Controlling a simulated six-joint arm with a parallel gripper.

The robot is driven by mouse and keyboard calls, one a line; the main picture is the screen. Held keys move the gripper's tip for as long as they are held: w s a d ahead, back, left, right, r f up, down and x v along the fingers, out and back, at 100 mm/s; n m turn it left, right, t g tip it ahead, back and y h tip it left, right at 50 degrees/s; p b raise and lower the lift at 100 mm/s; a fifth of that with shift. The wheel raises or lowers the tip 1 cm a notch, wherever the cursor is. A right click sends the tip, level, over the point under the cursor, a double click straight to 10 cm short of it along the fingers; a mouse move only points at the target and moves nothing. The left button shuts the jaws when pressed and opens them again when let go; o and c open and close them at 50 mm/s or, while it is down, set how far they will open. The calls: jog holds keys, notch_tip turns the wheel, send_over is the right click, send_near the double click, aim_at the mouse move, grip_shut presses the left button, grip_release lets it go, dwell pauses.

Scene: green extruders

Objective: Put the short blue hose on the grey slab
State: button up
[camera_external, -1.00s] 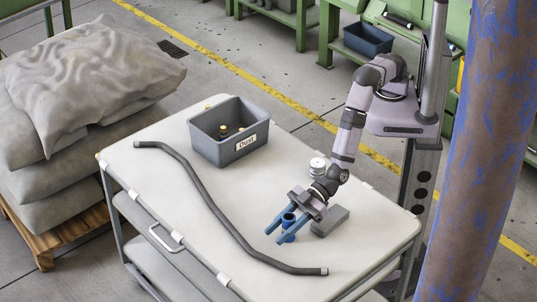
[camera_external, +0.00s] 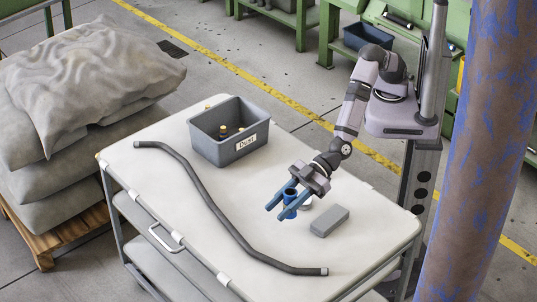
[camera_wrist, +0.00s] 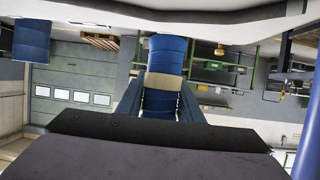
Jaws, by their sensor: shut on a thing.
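The short blue hose (camera_external: 291,197) is upright between the blue fingers of my gripper (camera_external: 277,210) in the external view. My gripper is shut on it, and it appears to be above the cart top. In the wrist view, the hose (camera_wrist: 167,55) shows as a blue tube with a beige band, between the fingers (camera_wrist: 160,105). The grey slab (camera_external: 329,222) lies on the cart to the right of and nearer the viewer than my gripper. The slab's top is bare.
The white cart top (camera_external: 180,220) is mostly clear. A grey bin (camera_external: 228,150) with small yellow-topped items stands at the back. A long dark hose (camera_external: 212,208) curves across the left and front. A small white object (camera_external: 306,203) is partly hidden behind my gripper.

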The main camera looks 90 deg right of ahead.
jog(key=s+a+r+n+y, duration=0.1)
jog(key=s+a+r, duration=0.3)
jog(key=s+r, duration=0.2)
send_over(322, 222)
notch_tip(322, 222, down, 3)
jog(key=shift+m+h, duration=0.3)
jog(key=shift+a+f, duration=0.1)
jog(key=shift+f, duration=4.75)
jog(key=shift+f, duration=0.1)
jog(key=shift+f, duration=0.1)
jog(key=o, duration=1.1)
